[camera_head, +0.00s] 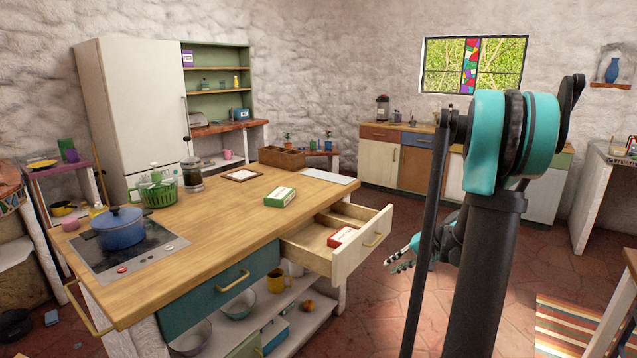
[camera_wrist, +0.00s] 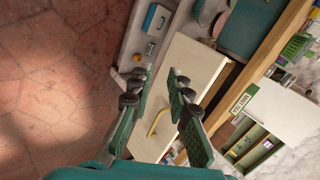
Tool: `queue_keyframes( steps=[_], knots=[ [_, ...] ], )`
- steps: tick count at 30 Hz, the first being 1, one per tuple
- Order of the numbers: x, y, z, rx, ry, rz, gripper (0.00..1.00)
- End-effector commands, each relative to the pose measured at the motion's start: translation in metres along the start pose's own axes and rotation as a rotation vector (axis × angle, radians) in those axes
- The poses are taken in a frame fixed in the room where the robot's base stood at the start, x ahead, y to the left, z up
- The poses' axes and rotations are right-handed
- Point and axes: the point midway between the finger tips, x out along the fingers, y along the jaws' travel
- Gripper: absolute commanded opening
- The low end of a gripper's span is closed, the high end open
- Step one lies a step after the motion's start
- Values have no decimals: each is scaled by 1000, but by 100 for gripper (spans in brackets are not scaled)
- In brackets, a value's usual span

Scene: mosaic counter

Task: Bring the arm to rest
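My gripper (camera_head: 402,258) hangs low in the head view, right of the open drawer, partly behind my own arm links. In the wrist view my gripper (camera_wrist: 157,80) has its two green fingers spread apart, with nothing between them. The cream drawer (camera_head: 362,247) is pulled out of the wooden counter (camera_head: 225,205), with a red and white box (camera_head: 341,237) inside. The drawer front (camera_wrist: 187,75) with its yellow handle (camera_wrist: 157,121) lies beyond the fingers in the wrist view. I see no contact between gripper and drawer.
A green and white box (camera_head: 280,197), a green basket (camera_head: 158,190) and a blue pot (camera_head: 118,228) on a stove stand on the counter. A shelf below holds bowls and a yellow mug (camera_head: 278,281). Tiled floor (camera_head: 385,315) is clear right of the drawer; a striped rug (camera_head: 568,325) lies further right.

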Motion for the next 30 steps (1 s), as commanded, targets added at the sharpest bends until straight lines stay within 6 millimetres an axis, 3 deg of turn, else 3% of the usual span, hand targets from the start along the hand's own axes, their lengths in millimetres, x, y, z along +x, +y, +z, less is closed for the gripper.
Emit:
queue_keyframes(
  steps=[1,8,18,24,30],
  knots=[
    [1,-6,21,-26,-4,41,18],
    [-2,-6,100,-151,5,233,18],
    [-18,28,201,-383,50,486,18],
    [-27,51,234,-494,83,582,18],
    [-31,60,242,-535,96,615,18]
  ],
)
